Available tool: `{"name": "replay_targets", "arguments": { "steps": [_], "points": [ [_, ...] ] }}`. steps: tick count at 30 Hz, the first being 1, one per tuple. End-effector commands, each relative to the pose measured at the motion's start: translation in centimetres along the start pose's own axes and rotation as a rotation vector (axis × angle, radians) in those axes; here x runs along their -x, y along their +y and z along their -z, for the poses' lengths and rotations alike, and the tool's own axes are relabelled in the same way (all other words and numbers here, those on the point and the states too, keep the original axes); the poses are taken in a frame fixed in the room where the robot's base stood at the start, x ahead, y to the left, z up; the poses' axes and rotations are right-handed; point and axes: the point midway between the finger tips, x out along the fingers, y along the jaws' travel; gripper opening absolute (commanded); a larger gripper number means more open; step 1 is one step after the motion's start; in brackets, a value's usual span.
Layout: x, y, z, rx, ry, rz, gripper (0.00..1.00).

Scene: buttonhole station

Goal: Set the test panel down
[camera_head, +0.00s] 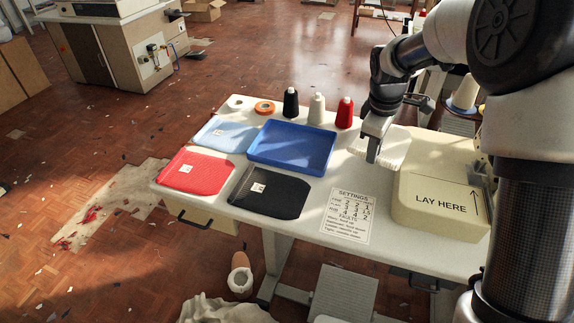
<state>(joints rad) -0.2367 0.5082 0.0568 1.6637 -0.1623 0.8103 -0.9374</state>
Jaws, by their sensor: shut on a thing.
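My gripper (373,156) points down over the middle right of the white table (320,165). It is shut on a pale, thin panel (394,151), which I take to be the test panel. The arm and fingers hide part of the panel. I cannot tell whether its underside touches the table. To its right is a beige block (440,206) marked "LAY HERE" with an arrow; its marked top is bare.
An empty blue tray (326,165) lies among labelled light blue (222,136), red (197,173) and black (270,195) pieces. Black (290,104), cream (317,109) and red (345,112) thread cones stand at the back edge. A settings sheet (347,215) lies in front.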

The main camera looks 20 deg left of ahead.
Motion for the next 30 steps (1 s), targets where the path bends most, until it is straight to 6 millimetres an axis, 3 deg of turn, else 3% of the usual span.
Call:
{"name": "replay_targets", "arguments": {
  "steps": [6,17,30],
  "points": [
    [-0.1,-1.0,1.9,0.222,0.047,-0.018,0.0],
    [0.0,-0.8,2.2,0.246,0.04,0.074,0.0],
    [-5.5,-2.0,2.1,0.245,0.04,0.075,0.0]
  ]
}}
